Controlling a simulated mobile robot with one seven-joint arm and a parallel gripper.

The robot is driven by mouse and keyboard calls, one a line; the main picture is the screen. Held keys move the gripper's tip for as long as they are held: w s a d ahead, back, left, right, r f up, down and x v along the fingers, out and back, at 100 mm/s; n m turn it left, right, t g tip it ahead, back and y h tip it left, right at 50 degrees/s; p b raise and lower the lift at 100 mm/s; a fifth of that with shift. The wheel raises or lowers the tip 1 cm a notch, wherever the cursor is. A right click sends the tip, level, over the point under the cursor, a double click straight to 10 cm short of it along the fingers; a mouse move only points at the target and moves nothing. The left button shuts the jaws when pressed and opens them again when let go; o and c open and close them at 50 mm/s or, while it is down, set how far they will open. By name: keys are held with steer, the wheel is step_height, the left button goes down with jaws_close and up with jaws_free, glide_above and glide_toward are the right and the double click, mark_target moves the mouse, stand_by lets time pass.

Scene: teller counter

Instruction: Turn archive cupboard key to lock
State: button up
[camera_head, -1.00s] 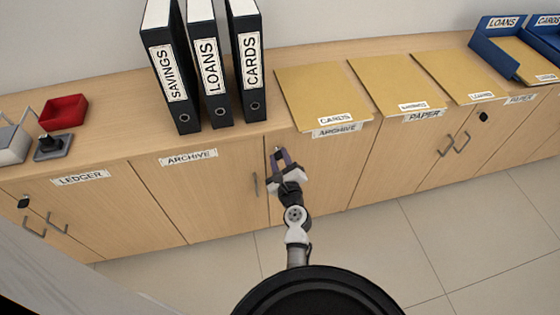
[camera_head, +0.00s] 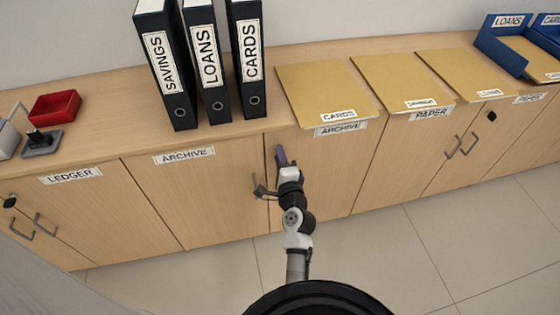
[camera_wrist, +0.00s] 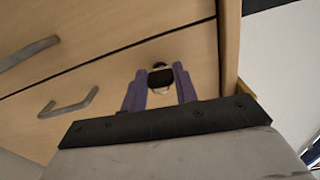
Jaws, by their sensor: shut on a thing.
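The archive cupboard has two wooden doors under ARCHIVE labels, the left door (camera_head: 205,195) and the right door (camera_head: 325,170). My gripper (camera_head: 281,156) is at the upper left of the right door in the head view, seen nearly edge-on. In the wrist view, my gripper's purple fingers (camera_wrist: 160,85) are shut on the key, whose dark head (camera_wrist: 160,77) sits between the tips close to the door front. The key's shaft and most of the lock are hidden. The key is too small to make out in the head view.
Two bar handles (camera_wrist: 68,103) show left of the fingers in the wrist view. Binders (camera_head: 215,75), envelopes (camera_head: 325,90) and a red tray (camera_head: 55,106) stand on the counter above. The floor (camera_head: 400,255) before the cupboard is clear.

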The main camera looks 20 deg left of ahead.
steer(key=shift+n, duration=0.6)
steer(key=shift+b, duration=0.3)
steer(key=o, duration=1)
steer(key=shift+s+d, duration=0.1)
steer(key=shift+s, duration=0.05)
